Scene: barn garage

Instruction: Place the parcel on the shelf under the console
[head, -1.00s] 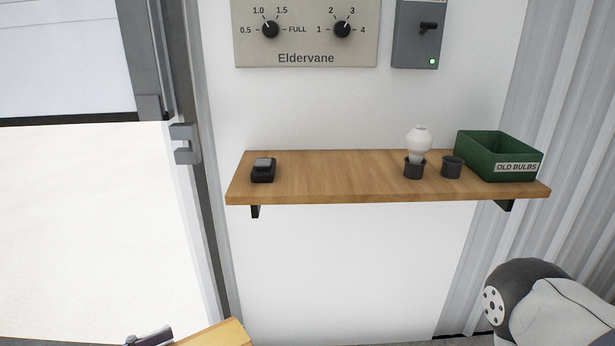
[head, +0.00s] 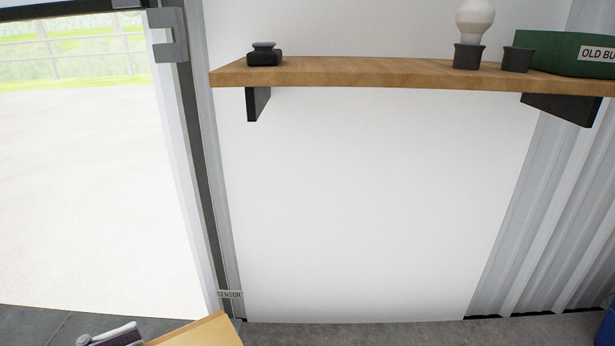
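The parcel (head: 208,334), a tan box, shows only its upper corner at the bottom edge of the head view, left of centre. Part of my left gripper (head: 112,336) shows just left of it; it keeps beside the parcel as the view shifts, so it appears shut on it, though the fingertips are cut off. The wooden shelf (head: 370,72) runs along the wall at the top, above and beyond the parcel. The console is out of view now. My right gripper is not in view.
On the shelf are a small black device (head: 264,55), a white bulb in a black holder (head: 470,57), an empty holder (head: 516,60) and a green old-bulbs box (head: 570,55). The shelf is bare between the device and the bulb. A bright doorway (head: 85,190) opens at left.

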